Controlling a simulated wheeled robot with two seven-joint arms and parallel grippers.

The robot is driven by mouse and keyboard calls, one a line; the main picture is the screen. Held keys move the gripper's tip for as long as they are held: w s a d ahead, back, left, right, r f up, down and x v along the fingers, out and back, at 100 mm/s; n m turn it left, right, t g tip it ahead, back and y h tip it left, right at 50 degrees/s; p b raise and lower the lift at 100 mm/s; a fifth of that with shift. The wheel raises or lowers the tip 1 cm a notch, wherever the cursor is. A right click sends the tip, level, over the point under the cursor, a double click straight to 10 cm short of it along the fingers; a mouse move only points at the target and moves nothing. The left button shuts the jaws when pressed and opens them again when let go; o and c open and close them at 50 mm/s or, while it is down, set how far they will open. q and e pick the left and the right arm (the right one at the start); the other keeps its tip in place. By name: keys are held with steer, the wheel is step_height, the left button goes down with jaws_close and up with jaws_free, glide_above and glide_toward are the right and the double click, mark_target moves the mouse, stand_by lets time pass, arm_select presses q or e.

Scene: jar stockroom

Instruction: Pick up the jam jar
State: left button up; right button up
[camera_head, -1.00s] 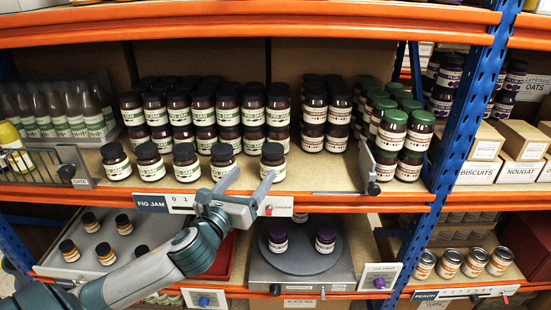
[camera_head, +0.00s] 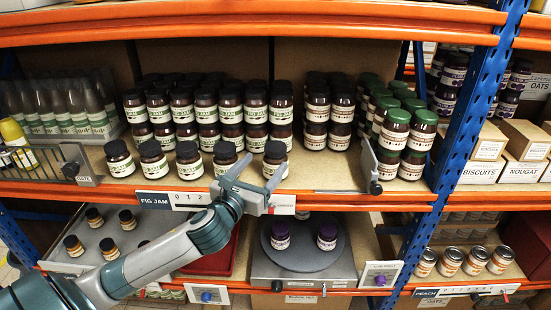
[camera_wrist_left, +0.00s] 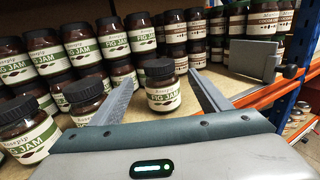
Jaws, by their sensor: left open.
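Several fig jam jars with dark lids and cream labels fill the middle shelf. One fig jam jar (camera_head: 275,161) stands alone at the right end of the front row; it also shows upright in the left wrist view (camera_wrist_left: 162,90). My left gripper (camera_head: 262,172) is open at the shelf's front edge. In the left wrist view its two fingers reach out on either side of this jar, which stands between their tips. I cannot tell whether either finger touches it. My right gripper is not in view.
More front-row jars (camera_head: 226,159) stand just left of the fingers, and stacked jars (camera_head: 254,107) stand behind. A grey metal gate (camera_head: 371,168) is to the right. Bare shelf (camera_head: 320,172) lies between it and the jar. The orange beam (camera_head: 340,198) runs below.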

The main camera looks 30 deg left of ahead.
mark_target(281, 143)
arm_select(q)
steer(key=w, duration=0.2)
steer(key=w+p, duration=0.1)
steer(key=w, duration=0.1)
steer(key=w+a, duration=0.1)
steer(key=w, duration=0.1)
steer(key=shift+w+p, duration=0.3)
steer(key=shift+p, duration=0.05)
steer(key=shift+w, duration=0.2)
steer(key=shift+w+a, duration=0.1)
steer(key=shift+w, duration=0.05)
steer(key=shift+w+a+r+p, duration=0.1)
steer(key=shift+w+r+p, duration=0.05)
steer(key=shift+w+p, duration=0.45)
steer(key=w, duration=0.1)
steer(key=w+p, duration=0.1)
steer(key=w, duration=0.1)
steer(key=shift+a, duration=0.3)
steer(key=shift+w, duration=0.35)
